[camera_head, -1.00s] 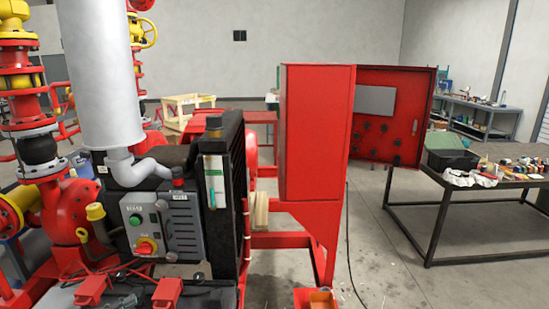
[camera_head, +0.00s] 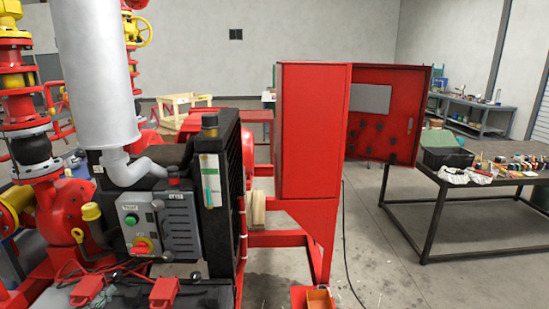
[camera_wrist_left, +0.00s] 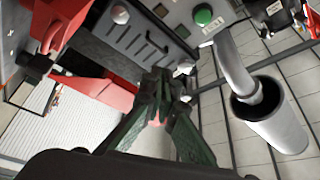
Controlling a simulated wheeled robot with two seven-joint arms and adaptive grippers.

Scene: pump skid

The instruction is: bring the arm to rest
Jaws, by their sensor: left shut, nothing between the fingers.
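My left gripper (camera_wrist_left: 166,85) shows in the left wrist view, its dark green fingers drawn together at the tips with nothing between them. I cannot tell the exact gap, but no contact shows. In the head view the same panel (camera_head: 177,225) is on the black engine at the left. I cannot make out either gripper in the head view. My right gripper is not in view.
A silver exhaust cylinder (camera_head: 97,75) rises above the engine. A tall red cabinet (camera_head: 307,130) with its door (camera_head: 385,115) swung open stands at centre. A black-framed table (camera_head: 440,190) with tools is at right. Open floor (camera_head: 390,270) lies between them.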

